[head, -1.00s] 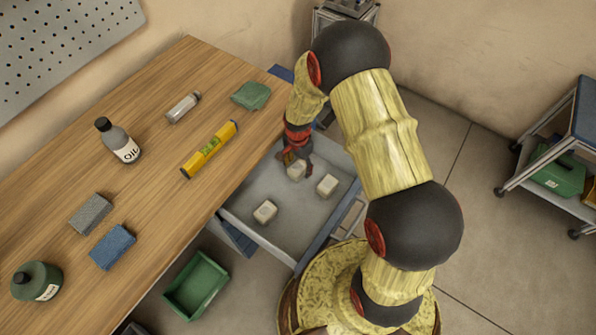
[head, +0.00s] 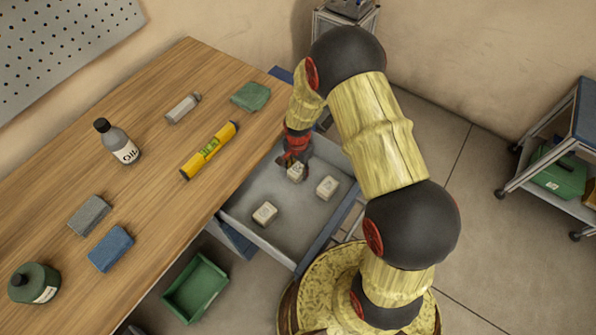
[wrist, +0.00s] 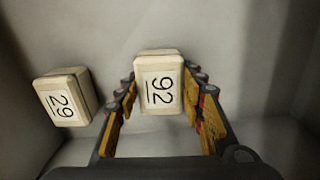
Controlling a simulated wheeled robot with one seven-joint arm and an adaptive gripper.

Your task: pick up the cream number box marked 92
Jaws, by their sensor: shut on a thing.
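The cream number box marked 92 (wrist: 158,84) is between the two fingers of my gripper (wrist: 160,100) in the wrist view, its label facing the camera. My gripper is shut on it, with a finger against each side. In the head view the held box (head: 296,174) is low in the open grey drawer (head: 292,232), partly hidden by my gripper (head: 294,161). I cannot tell whether it still touches the drawer floor.
A similar box marked 29 (wrist: 64,98) stands to the left in the wrist view. In the head view, two cream boxes (head: 265,213) (head: 327,187) sit apart in the drawer. The wooden bench (head: 150,190) borders the drawer on the left. A green bin (head: 195,288) is below.

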